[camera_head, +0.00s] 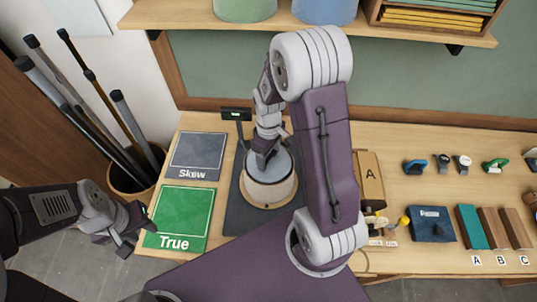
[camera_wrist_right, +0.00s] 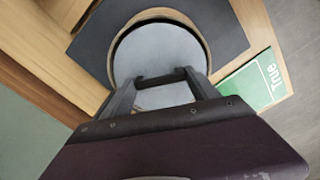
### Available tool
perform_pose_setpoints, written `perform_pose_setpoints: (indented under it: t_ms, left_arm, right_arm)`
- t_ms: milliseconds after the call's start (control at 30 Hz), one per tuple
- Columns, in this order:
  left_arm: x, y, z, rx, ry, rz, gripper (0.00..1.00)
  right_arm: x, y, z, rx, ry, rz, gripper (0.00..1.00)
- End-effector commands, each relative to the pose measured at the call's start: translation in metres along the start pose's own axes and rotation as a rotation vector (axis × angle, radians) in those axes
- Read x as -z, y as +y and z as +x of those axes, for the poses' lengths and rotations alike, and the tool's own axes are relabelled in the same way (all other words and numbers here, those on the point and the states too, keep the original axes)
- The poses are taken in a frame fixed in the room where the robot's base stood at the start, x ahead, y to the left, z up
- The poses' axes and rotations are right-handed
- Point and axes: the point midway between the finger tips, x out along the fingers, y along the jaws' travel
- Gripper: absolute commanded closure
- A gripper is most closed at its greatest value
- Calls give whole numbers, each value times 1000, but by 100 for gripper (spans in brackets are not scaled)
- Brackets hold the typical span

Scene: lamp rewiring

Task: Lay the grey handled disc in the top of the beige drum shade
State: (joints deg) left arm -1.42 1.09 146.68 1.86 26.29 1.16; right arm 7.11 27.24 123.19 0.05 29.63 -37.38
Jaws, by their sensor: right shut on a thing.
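The beige drum shade (camera_head: 270,193) stands upright on a dark mat, and its rim also shows in the right wrist view (camera_wrist_right: 204,32). The grey handled disc (camera_head: 281,166) lies level within the shade's round top; it fills most of the opening in the right wrist view (camera_wrist_right: 160,50). I cannot tell whether it rests on the shade or hangs just clear. My right gripper (camera_head: 265,157) is above the disc, shut on its dark handle, as the right wrist view shows (camera_wrist_right: 160,86). My left gripper (camera_head: 128,238) is open and empty, near the table's front left corner.
A small display (camera_head: 236,114) stands behind the shade. Blocks and tools lie at the right. A basket of poles (camera_head: 130,185) stands at left.

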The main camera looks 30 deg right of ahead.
Motion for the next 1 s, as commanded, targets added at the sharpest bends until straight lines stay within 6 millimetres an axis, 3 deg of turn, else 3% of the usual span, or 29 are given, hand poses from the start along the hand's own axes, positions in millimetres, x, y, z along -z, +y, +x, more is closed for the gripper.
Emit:
perform_pose_setpoints:
  t_ms: [667, 700, 733, 767, 1000]
  left_arm:
    - [0, 0, 3, 0, 0, 0, 64]
    - [0, 0, 2, 0, 0, 0, 64]
    - [0, 0, 2, 0, 0, 0, 64]
    - [0, 0, 2, 0, 0, 0, 64]
    - [0, 0, 2, 0, 0, 0, 64]
  right_arm:
    - [0, 0, 4, 0, 0, 0, 88]
    - [0, 0, 4, 0, 1, 0, 20]
    - [0, 0, 4, 0, 1, 0, 12]
    - [0, 0, 4, 0, 1, 0, 6]
    - [0, 0, 4, 0, 0, 0, 6]
